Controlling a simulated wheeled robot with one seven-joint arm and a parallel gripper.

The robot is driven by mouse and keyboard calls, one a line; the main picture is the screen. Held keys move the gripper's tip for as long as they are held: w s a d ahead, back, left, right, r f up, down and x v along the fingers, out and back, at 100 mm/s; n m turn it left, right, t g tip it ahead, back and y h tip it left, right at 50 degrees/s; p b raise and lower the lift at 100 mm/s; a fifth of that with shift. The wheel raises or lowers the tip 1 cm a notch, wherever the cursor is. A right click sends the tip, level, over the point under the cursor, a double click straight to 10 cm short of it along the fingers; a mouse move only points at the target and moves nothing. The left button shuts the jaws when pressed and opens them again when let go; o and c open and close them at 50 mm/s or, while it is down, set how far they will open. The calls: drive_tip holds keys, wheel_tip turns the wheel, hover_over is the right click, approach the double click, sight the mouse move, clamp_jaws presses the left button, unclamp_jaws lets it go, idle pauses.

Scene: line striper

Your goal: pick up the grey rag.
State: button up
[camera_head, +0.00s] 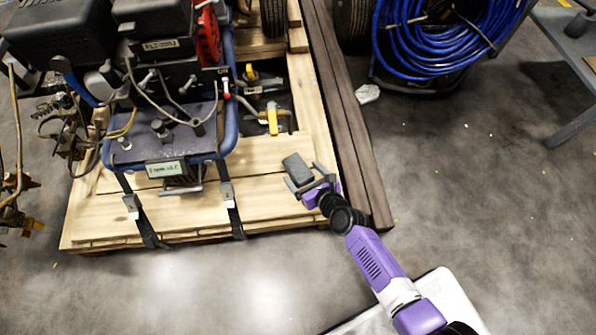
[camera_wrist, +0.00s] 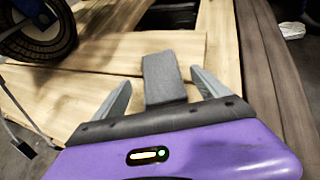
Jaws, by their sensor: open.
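The grey rag (camera_head: 297,167) is a small dark grey rectangular block-like thing on the wooden pallet, near its front right corner. In the wrist view the rag (camera_wrist: 162,76) lies between and slightly beyond the two fingers. My gripper (camera_head: 307,179) is at the near side of the rag, with its fingers spread to either side of it. The wrist view shows my gripper (camera_wrist: 162,90) open, with gaps between the rag and both fingers. The rag's near end is partly hidden by the gripper body in the wrist view.
The line striper (camera_head: 170,120) is strapped on the wooden pallet (camera_head: 270,208) to the left. Dark planks (camera_head: 352,135) run along the pallet's right side. A coiled blue hose (camera_head: 435,40) stands at the back right. The floor (camera_head: 470,190) at right is mostly clear.

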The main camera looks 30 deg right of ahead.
sight(298, 170)
drive_tip(key=shift+b+x, duration=0.3)
drive_tip(key=shift+x, duration=0.9)
drive_tip(key=c, duration=1.5)
drive_tip(key=shift+o, duration=0.2)
drive_tip(key=shift+r, duration=0.1)
